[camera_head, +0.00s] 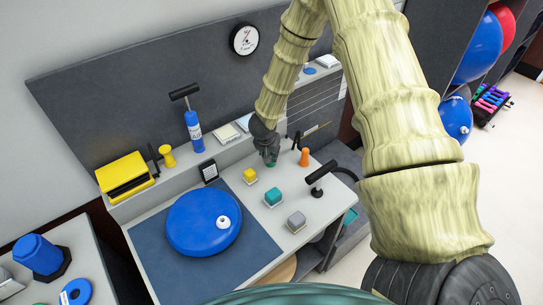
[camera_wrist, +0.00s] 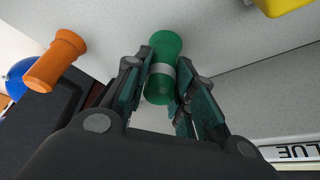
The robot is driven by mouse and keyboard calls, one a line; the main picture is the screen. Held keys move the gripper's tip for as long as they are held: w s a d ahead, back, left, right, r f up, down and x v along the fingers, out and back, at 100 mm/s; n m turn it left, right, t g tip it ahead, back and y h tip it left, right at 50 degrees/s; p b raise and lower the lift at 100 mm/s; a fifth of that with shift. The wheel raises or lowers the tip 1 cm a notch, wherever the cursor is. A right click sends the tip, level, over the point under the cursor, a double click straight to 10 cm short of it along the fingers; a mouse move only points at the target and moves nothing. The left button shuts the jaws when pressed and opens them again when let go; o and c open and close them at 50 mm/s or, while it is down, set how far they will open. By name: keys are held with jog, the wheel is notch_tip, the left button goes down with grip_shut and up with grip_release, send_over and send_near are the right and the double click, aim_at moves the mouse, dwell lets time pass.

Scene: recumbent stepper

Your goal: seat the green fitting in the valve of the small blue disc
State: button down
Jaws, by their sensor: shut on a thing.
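A round blue disc (camera_head: 190,225) lies flat on the dark blue mat. A white valve (camera_head: 223,222) with a dark opening sticks up on its right part. My gripper (camera_head: 268,157) is above the back right of the bench, behind the disc and to its right. In the wrist view my gripper (camera_wrist: 162,85) is shut on the green fitting (camera_wrist: 163,45), which has a pale grey band around its middle. The fitting is apart from the valve. In the head view the fingers mostly hide the fitting.
An orange fitting (camera_head: 305,157) stands right of my gripper. A black-handled tool (camera_head: 320,174) stands at right. A blue pump (camera_head: 193,130) stands on the back ledge.

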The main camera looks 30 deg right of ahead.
jog(key=shift+r+p, duration=2.45)
jog(key=shift+p, duration=0.1)
jog(key=shift+a, duration=0.15)
